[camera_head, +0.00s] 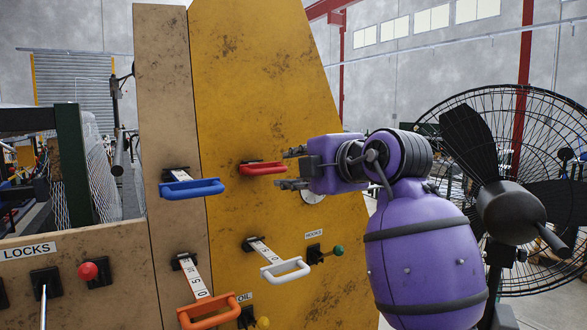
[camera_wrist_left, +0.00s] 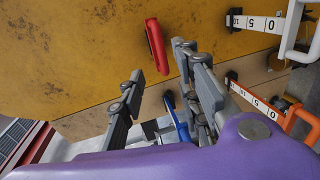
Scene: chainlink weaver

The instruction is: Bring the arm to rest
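My left gripper (camera_head: 284,168), at the end of my purple arm, is open and empty. It points left along the yellow panel (camera_head: 270,90), its fingertips just right of a red handle (camera_head: 262,168) in the head view. In the left wrist view its two grey fingers (camera_wrist_left: 155,75) stand apart. The red handle (camera_wrist_left: 157,47) shows between and beyond them, apart from them, with nothing held. The exact gap to the panel is hard to tell. My right gripper is in neither view.
A blue handle (camera_head: 191,188), an orange handle (camera_head: 209,311) and a white handle (camera_head: 286,268) stick out of the panels. A green-knobbed lever (camera_head: 338,250) is below my gripper. A red knob (camera_head: 88,271) is at lower left. A large caged fan (camera_head: 500,190) stands right, behind my arm.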

